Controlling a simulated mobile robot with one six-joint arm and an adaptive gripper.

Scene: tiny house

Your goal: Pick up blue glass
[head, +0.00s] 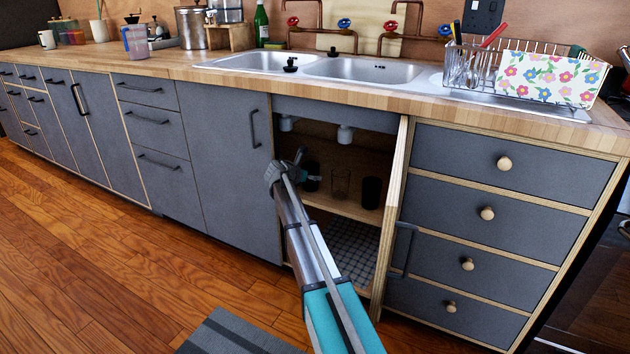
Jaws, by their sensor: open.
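Under the sink, a cabinet stands open, and several glasses stand upright on its wooden shelf (345,205). One dark glass (312,178) is at the left, partly behind my gripper. A clear glass (341,184) stands in the middle. Another dark glass (371,192) stands at the right. The shade inside keeps me from telling which glass is blue. My gripper (306,166) is at the cabinet opening, close in view to the left dark glass. It is open and holds nothing that I can see. I cannot tell whether it touches the glass.
The opening lies between a closed grey door (225,165) on the left and an open door, seen edge-on (396,200), on the right. White pipe fittings (345,134) hang above the shelf. The wooden floor (90,260) is mostly clear.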

